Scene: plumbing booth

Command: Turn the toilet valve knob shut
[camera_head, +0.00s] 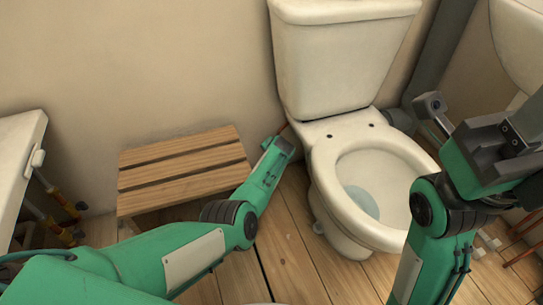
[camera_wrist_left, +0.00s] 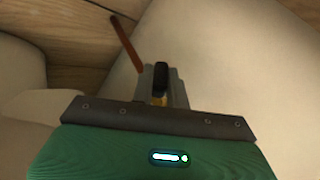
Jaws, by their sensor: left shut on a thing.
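The toilet valve knob (camera_wrist_left: 160,76) shows in the left wrist view as a small dark piece with a bit of yellow metal below it. A thin copper pipe (camera_wrist_left: 127,45) stands beside it. My left gripper (camera_wrist_left: 163,88) is shut on the knob, its grey fingers on either side. In the head view my left gripper (camera_head: 284,143) is low at the wall, left of the toilet (camera_head: 345,60); the knob is hidden there. My right gripper (camera_head: 468,140) is raised at the right, in front of the toilet's right side; its jaw opening is not clear.
A slatted wooden stool (camera_head: 182,165) stands just left of my left gripper. The toilet bowl (camera_head: 372,185) is close on its right. A white basin or counter (camera_head: 18,150) with pipes is at the far left. Bare wooden floor (camera_head: 290,255) lies in front.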

